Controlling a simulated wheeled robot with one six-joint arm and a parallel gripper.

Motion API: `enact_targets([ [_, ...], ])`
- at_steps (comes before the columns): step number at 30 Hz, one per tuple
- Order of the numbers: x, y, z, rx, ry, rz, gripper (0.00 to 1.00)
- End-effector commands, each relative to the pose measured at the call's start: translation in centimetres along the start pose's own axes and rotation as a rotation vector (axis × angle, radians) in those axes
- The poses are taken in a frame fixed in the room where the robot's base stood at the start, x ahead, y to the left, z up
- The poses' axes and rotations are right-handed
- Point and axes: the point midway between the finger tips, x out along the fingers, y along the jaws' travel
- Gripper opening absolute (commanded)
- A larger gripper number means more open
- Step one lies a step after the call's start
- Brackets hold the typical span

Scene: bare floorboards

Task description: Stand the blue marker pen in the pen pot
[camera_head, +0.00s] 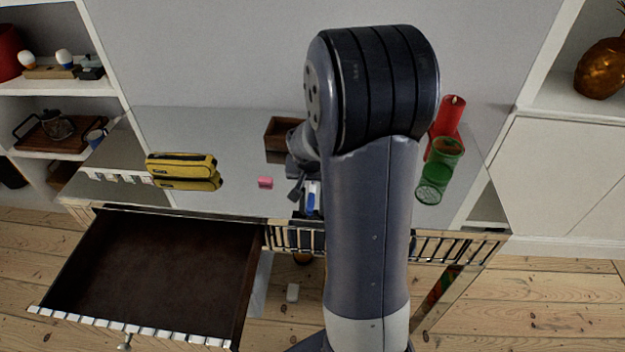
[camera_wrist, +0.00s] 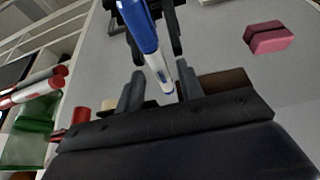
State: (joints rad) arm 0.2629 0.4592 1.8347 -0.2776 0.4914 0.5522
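The blue marker pen (camera_head: 311,200), blue with a white section, lies on the glossy desk near its front edge. It also shows large in the wrist view (camera_wrist: 143,28), its narrow white end between my fingers. My gripper (camera_wrist: 160,70) is low over the desk with its dark fingers apart. A gap shows beside the pen, so the fingers look open around it. In the head view my gripper (camera_head: 299,188) is partly behind my arm. A green see-through pot (camera_head: 447,152), taken as the pen pot, stands on the right; it shows at the left in the wrist view (camera_wrist: 28,135).
A red candle-like cylinder (camera_head: 452,112) stands behind the green pot. A brown wooden box (camera_head: 280,133) is at the back, a pink eraser (camera_head: 265,182) and yellow pencil case (camera_head: 180,163) to the left. An open drawer (camera_head: 150,275) juts from the front left.

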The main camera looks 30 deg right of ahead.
Motion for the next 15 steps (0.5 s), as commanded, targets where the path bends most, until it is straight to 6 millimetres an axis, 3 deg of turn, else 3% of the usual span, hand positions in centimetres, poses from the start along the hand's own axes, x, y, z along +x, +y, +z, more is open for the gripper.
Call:
enact_targets([
  [5,-1.9,0.0,-0.2,0.001,0.003,-0.001,0.36],
  [15,-8.4,-0.1,-0.2,0.0,0.005,-0.002,0.36],
])
